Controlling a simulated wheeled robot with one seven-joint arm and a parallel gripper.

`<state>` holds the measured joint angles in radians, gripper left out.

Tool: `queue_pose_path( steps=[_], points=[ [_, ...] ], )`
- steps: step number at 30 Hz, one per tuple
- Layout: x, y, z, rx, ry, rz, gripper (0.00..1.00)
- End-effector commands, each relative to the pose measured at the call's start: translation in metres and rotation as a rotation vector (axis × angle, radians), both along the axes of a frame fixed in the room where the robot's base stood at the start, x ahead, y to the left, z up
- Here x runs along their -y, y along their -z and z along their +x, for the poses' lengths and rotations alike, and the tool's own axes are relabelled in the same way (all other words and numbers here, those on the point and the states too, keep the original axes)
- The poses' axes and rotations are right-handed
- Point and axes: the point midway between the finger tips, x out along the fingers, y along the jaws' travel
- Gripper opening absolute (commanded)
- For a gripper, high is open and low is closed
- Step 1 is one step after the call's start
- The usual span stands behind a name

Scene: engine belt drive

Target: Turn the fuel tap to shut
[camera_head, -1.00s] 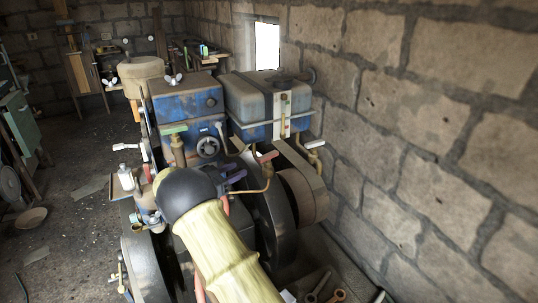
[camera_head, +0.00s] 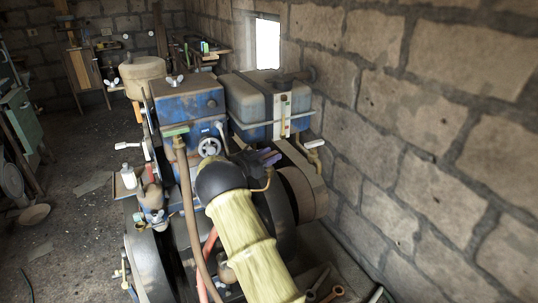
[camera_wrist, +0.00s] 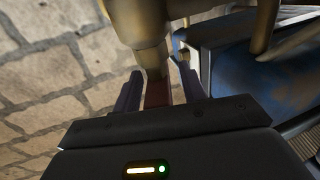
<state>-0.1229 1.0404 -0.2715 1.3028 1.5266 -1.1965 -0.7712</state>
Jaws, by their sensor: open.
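My gripper (camera_head: 269,157) has purple fingers and is just below the blue fuel tank (camera_head: 259,104). In the wrist view my gripper (camera_wrist: 159,84) is open, one finger on each side of a red lever (camera_wrist: 157,93). The lever hangs from a brass tap body (camera_wrist: 152,55), which fills the top middle of that view, blurred and close. I cannot tell whether the fingers touch the lever. In the head view the fingers hide the lever, and a thin copper pipe (camera_head: 268,181) runs down beside them.
A second brass valve with a white handle (camera_head: 314,144) is right of my gripper, close to the stone wall (camera_head: 420,150). A dark flywheel (camera_head: 275,215) and a belt wheel (camera_head: 302,193) are below. A brown pipe (camera_head: 188,210) rises at left.

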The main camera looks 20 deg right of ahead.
Motion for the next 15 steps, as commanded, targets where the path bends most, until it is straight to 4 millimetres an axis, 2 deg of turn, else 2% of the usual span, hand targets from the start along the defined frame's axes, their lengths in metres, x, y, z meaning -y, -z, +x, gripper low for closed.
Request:
queue_pose_path(
  steps=[6,12,15],
  points=[
    [-0.0008,0.0002,0.0003,0.000,-0.001,0.000,0.40],
    [-0.0013,0.0001,0.0003,0.000,-0.002,0.000,0.01],
    [-0.0015,0.0001,0.0004,0.000,-0.002,0.000,0.00]
  ],
)
